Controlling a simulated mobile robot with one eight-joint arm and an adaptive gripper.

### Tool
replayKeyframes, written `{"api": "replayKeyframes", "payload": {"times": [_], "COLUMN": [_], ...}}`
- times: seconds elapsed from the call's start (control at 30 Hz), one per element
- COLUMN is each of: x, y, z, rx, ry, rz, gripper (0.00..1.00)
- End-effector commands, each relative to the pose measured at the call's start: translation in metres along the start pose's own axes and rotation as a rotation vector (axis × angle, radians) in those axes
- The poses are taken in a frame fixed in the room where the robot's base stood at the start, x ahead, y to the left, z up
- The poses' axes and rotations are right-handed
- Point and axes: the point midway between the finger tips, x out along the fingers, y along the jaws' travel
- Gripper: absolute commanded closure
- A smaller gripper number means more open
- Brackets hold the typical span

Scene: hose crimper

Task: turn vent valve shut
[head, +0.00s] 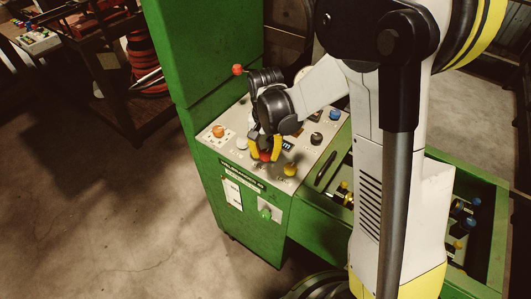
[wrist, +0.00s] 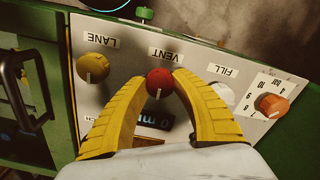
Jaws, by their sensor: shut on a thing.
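The vent valve is a round red knob (wrist: 159,81) under a "VENT" label on the pale control panel (wrist: 120,102). In the head view the red knob (head: 265,156) shows near the panel's front edge. My gripper (wrist: 160,88) reaches over the panel from behind, its yellow fingers closed around the red knob, one on each side. In the head view my gripper (head: 264,152) points down at the panel. A pale mark shows on the knob's lower face, partly hidden between the fingertips.
A yellow knob (wrist: 93,67) labelled LANE, a white knob (wrist: 222,94) labelled FILL and an orange dial (wrist: 271,105) flank the vent knob. A red-balled lever (head: 238,70) rises at the panel's back. A green box (head: 475,235) stands right. Floor is clear at left.

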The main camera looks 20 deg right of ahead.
Motion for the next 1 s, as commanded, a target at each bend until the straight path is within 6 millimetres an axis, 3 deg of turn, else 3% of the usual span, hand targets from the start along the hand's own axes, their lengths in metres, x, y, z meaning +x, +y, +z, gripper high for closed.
{"api": "replayKeyframes", "payload": {"times": [0.27,1.0], "x": [0.0008,0.0007], "y": [0.0001,0.0001], "z": [0.0002,0.0002], "rx": [-0.172,-0.870], "ry": [0.000,0.000], "rz": [0.000,0.000], "gripper": [1.00,1.00]}}
